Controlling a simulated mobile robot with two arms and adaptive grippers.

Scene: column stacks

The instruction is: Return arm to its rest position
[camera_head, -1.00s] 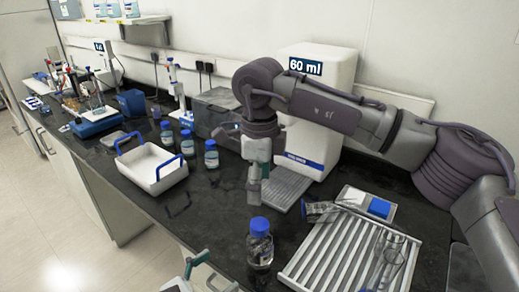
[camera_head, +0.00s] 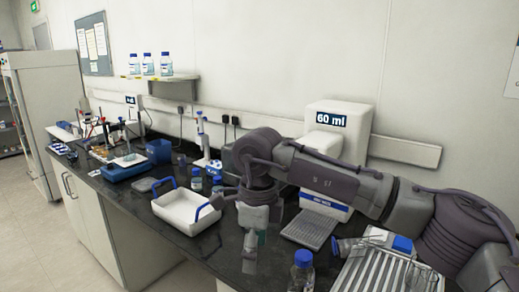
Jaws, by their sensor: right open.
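My right arm comes in from the right and bends down over the counter. Its gripper (camera_head: 252,246) points down above the black worktop (camera_head: 205,252), between the white tray and the clear bottle. It is open, and I see nothing held in it. My left gripper is not in view.
A white tray with blue handles (camera_head: 183,212) stands left of the gripper. A blue-capped bottle (camera_head: 302,272) is at the front, by a ribbed metal rack (camera_head: 365,272). A white "60 ml" machine (camera_head: 338,122) stands behind my arm. Blue-capped bottles stand near the tray.

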